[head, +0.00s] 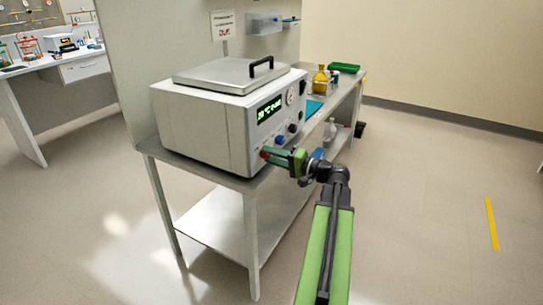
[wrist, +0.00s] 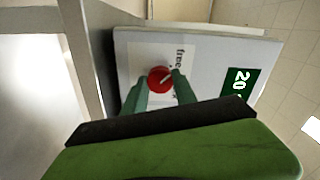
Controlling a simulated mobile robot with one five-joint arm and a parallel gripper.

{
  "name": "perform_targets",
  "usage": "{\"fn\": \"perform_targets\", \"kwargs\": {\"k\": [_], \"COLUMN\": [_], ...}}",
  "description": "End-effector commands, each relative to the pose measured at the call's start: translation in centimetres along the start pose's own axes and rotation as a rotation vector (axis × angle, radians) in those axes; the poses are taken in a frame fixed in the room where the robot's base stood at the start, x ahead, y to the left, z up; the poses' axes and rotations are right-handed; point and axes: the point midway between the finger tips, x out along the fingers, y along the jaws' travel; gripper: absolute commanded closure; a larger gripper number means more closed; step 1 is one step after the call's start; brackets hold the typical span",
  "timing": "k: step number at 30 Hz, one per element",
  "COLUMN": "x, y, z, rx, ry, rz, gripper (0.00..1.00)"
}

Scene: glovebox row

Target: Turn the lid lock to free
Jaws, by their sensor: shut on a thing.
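The lid lock is a red round knob (wrist: 160,79) with a pale pointer line, on a white label on the front of a white box-shaped device (head: 205,128). The word "free" (wrist: 180,58) shows on the label beside the knob; the rest of the label is hidden behind my fingers. My gripper (wrist: 161,84) is shut on the red knob, one green finger on each side. In the head view my gripper (head: 272,154) reaches the lower front of the device from the right. The device's metal lid (head: 222,75) with a black handle is down.
The device stands on a grey bench (head: 245,184) with a lower shelf. A green display (head: 269,109), a gauge and other knobs are on its front. An amber bottle (head: 320,80) and a green tray (head: 344,68) stand farther back. Floor to the right is clear.

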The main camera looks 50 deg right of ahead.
Motion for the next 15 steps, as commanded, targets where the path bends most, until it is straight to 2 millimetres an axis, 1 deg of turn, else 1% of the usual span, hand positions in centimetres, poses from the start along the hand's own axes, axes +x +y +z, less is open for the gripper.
{"fn": "perform_targets", "kwargs": {"k": [11,12,15], "x": [-0.09,-0.09,-0.06], "y": [0.13,0.13,0.10], "z": [0.03,0.03,0.04], "rx": [-0.006,-0.006,-0.005], "ry": [0.000,0.000,-0.001], "rz": [0.004,0.004,0.003], "gripper": [1.00,0.63,0.50]}}
